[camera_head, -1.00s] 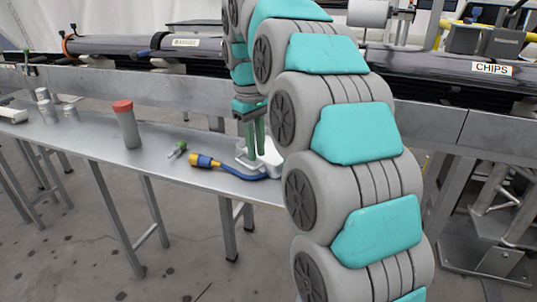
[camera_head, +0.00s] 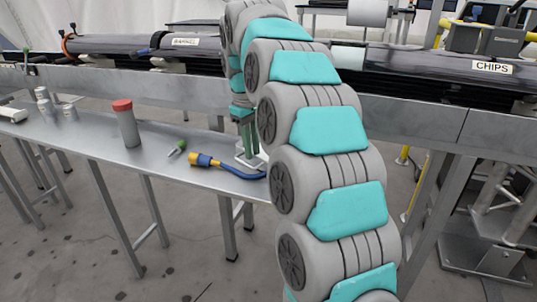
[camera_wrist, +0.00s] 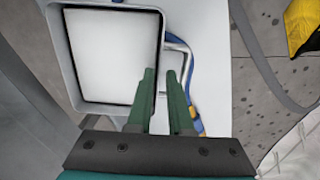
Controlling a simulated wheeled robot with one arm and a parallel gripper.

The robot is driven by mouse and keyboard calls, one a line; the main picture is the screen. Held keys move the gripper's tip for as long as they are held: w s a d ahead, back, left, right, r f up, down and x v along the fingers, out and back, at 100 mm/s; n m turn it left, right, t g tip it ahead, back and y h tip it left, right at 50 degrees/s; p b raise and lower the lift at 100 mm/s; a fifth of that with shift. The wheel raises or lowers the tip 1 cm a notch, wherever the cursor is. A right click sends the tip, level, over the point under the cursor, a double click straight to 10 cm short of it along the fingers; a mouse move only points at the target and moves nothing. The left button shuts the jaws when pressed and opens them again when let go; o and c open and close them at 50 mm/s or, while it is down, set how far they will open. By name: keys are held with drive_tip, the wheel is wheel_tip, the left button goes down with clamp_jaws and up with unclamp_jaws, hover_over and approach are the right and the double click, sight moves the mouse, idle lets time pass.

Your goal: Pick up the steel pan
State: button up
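The steel pan (camera_wrist: 112,52) is a rectangular, pale tray with a grey rim, at the upper left of the wrist view. In the head view its pale edge (camera_head: 241,157) shows on the steel bench beneath my gripper. My gripper (camera_wrist: 163,74) has two green fingers pointing down at the pan's right side, with a narrow gap between them. The left finger overlaps the rim and the right one lies just outside it. I cannot tell whether they grip the rim. In the head view my gripper (camera_head: 250,150) is partly hidden by my arm.
A blue hose with a yellow end (camera_head: 205,161) lies beside the pan. A long conveyor (camera_head: 430,80) runs behind.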

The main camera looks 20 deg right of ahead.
sight(265, 154)
drive_tip(key=shift+w+d+f, duration=0.1)
drive_tip(key=shift+d+f, duration=0.05)
drive_tip(key=shift+f, duration=1.45)
clamp_jaws()
